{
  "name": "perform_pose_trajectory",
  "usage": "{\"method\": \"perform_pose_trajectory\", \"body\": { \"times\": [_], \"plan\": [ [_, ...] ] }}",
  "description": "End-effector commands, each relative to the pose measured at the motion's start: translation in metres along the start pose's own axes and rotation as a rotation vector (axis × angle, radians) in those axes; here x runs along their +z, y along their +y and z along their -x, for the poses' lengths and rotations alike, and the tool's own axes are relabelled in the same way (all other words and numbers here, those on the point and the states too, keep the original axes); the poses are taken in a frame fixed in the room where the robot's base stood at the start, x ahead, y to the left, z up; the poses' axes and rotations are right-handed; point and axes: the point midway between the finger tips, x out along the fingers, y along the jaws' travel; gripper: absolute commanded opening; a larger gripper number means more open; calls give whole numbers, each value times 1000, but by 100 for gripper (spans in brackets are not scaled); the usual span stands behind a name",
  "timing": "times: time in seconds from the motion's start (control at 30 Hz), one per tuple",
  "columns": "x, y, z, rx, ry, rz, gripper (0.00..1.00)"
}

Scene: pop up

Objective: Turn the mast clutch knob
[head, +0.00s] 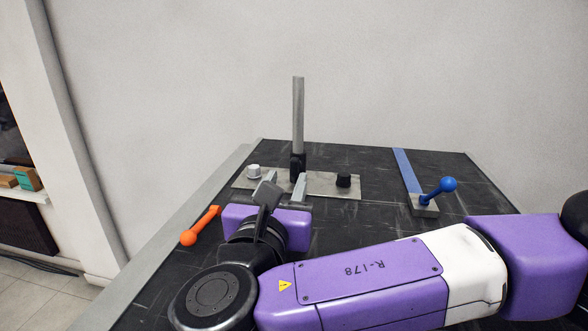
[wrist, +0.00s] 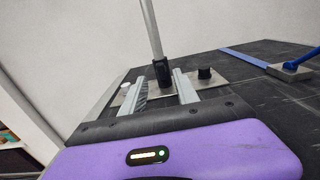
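A grey mast (head: 298,115) stands upright in a black base (head: 298,166) on a metal plate (head: 325,188); the mast also shows in the wrist view (wrist: 152,30). A silver-white knob (head: 254,171) sits at the plate's left end, and a black knob (head: 343,180) sits right of the mast; I cannot tell which is the mast clutch knob. My gripper (head: 284,184) is open and empty, in front of the mast base. In the wrist view its fingers straddle the line to the base, with the black knob (wrist: 204,73) outside the right finger and the white knob (wrist: 126,86) outside the left.
An orange handle (head: 200,227) lies left of my gripper. A blue ball-ended lever (head: 438,190) on a small metal block and a blue strip (head: 406,170) are at the right. The dark tabletop between the plate and the blue strip is clear. A wall stands behind.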

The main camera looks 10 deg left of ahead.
Motion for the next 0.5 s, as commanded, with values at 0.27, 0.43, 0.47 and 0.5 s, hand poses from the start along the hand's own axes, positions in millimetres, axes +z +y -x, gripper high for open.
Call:
{"method": "perform_pose_trajectory", "body": {
  "times": [0.27,0.43,0.47,0.5],
  "plan": [
    [3,-1,-43,-4,-1,1,36],
    [2,-1,-60,-3,0,2,36],
    [2,-1,-62,-2,0,2,36],
    [2,-1,-64,-1,0,2,36]
  ]
}}
